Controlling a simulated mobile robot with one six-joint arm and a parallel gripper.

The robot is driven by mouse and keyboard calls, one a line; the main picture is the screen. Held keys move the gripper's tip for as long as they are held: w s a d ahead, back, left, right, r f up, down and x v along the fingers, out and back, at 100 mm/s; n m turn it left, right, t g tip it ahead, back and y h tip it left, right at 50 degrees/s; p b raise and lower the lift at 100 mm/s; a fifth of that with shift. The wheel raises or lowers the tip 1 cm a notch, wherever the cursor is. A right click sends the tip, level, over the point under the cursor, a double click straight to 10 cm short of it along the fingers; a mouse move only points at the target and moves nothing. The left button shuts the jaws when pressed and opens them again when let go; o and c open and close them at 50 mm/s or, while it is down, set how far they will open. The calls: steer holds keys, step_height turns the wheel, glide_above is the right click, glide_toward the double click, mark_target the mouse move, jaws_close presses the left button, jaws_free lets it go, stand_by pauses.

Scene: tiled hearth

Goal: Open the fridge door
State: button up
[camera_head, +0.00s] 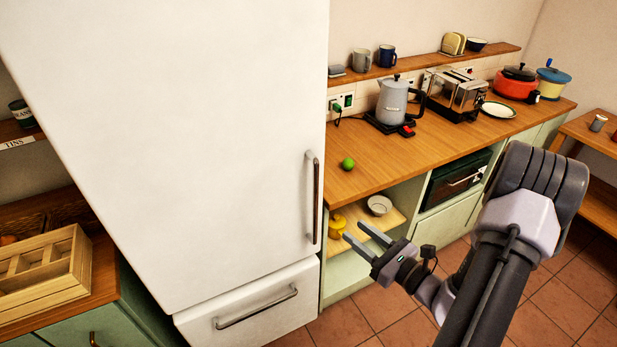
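The fridge is tall and white, and its large upper door (190,130) is shut. A vertical bar handle (316,198) runs along the door's right edge. Below the door is a closed white drawer front (255,307) with its own slanting bar handle. My gripper (361,237) is open and empty. In the picture it is to the right of the lower end of the door handle, apart from it, with its fingers pointing up and left. My arm comes in from the lower right. Nothing hides the door handle.
A wooden counter (420,150) right of the fridge bears a grey kettle (392,101), a toaster (455,93), pots and a green ball (347,163). Below it are an open shelf and an oven (455,180). A wooden tray (45,275) stands at left. Tiled floor shows in front.

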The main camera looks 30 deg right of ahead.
mark_target(315, 197)
steer(key=shift+m+h, duration=0.3)
steer(key=b+x, duration=0.1)
steer(key=x, duration=1.6)
steer(key=shift+w+d+f+b, duration=0.15)
steer(key=shift+d+f+b, duration=0.05)
steer(key=shift+b, duration=0.2)
jaws_close()
